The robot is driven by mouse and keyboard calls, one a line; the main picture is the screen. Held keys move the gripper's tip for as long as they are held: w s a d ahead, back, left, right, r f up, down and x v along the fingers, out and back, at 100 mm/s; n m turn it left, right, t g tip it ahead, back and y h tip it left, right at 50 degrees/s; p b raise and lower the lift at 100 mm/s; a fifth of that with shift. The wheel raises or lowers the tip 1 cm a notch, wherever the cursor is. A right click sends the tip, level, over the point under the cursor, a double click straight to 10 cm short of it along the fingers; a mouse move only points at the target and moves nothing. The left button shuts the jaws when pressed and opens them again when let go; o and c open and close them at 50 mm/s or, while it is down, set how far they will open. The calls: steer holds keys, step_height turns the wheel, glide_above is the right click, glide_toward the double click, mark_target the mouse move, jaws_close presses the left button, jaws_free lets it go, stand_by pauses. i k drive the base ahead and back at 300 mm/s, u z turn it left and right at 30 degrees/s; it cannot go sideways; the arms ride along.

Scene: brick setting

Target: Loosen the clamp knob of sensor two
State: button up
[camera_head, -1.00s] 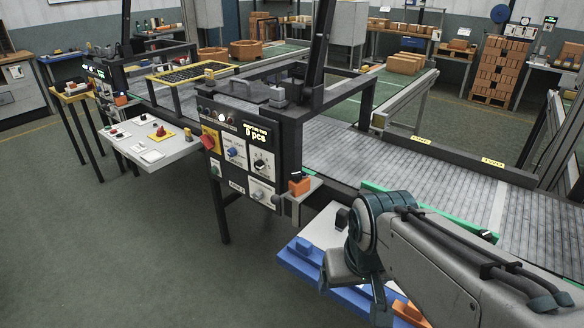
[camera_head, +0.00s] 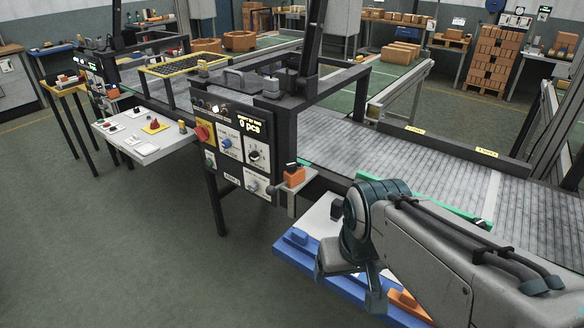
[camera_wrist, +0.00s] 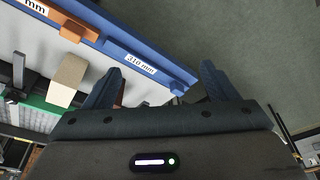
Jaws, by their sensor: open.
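An orange sensor-like block (camera_head: 294,177) with a dark top sits on a bracket at the right side of the near control panel (camera_head: 237,150). I cannot read a sensor number on it, and its clamp knob is too small to make out. My gripper (camera_wrist: 163,68) is open and empty in the wrist view, with its two dark blue fingers well apart. In the head view my gripper hangs over the blue-edged board at the lower right, to the right of and nearer than the orange block.
The blue-edged board (camera_head: 295,252) carries an orange piece (camera_head: 408,305); the wrist view shows its blue strip (camera_wrist: 150,75) marked 310 mm. A beige block (camera_wrist: 67,80) lies beside it. The roller conveyor (camera_head: 400,160) runs behind.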

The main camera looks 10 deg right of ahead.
mark_target(291, 167)
steer(key=k, duration=0.6)
steer(key=u, duration=0.8)
steer(key=i, duration=1.1)
steer(key=z, duration=0.05)
